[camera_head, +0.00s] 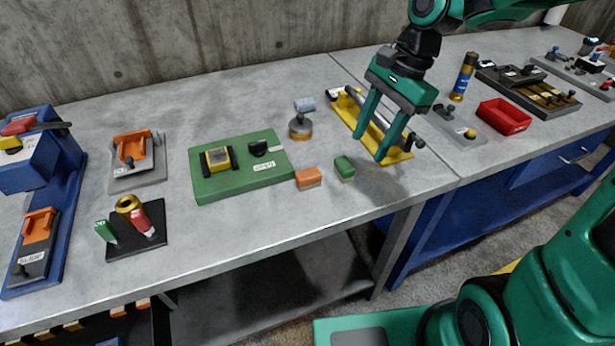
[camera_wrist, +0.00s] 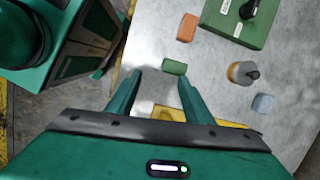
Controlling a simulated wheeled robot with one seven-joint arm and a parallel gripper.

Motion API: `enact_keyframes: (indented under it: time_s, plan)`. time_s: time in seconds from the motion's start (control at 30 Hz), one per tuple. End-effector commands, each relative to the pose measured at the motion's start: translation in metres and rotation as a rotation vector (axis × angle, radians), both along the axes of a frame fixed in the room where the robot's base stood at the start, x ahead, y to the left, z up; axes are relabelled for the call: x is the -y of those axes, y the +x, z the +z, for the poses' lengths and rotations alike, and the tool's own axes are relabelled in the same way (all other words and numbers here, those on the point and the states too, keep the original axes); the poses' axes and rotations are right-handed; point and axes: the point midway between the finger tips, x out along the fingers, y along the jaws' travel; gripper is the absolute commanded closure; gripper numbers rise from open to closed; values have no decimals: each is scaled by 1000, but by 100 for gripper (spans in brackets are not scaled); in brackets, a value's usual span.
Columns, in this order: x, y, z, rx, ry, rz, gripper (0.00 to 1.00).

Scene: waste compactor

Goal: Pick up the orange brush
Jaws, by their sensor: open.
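The orange brush (camera_head: 308,178) looks like a small orange block with a paler lower part, lying on the grey table at the front right corner of the green board. In the wrist view the orange brush (camera_wrist: 187,27) lies near the top edge, beyond my fingertips. My gripper (camera_head: 368,149) is open and empty above the table, right of the brush. In the wrist view my gripper (camera_wrist: 160,77) has its fingers spread. A similar green block (camera_head: 344,168) lies between the brush and my gripper; it shows just beyond my fingertips in the wrist view (camera_wrist: 174,67).
The green board (camera_head: 225,182) with a yellow button and black knob lies left of the brush. A round brass-and-grey object (camera_head: 300,128) stands behind it. A yellow tray (camera_head: 398,155) lies under my gripper.

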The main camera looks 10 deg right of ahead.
Motion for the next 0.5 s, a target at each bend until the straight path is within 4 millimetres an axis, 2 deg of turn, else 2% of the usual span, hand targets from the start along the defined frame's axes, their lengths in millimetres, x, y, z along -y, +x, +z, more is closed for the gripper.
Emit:
enact_keyframes:
  time_s: [0.03,0.1,0.2,0.37,0.5]
  plan:
    - [-19,6,-1,-25,23,-24,53]
    - [-41,10,0,-59,49,-65,53]
    - [-64,13,0,-100,76,-108,53]
    - [-83,13,-2,-135,95,-141,53]
    - [-91,11,-18,-141,98,-148,53]
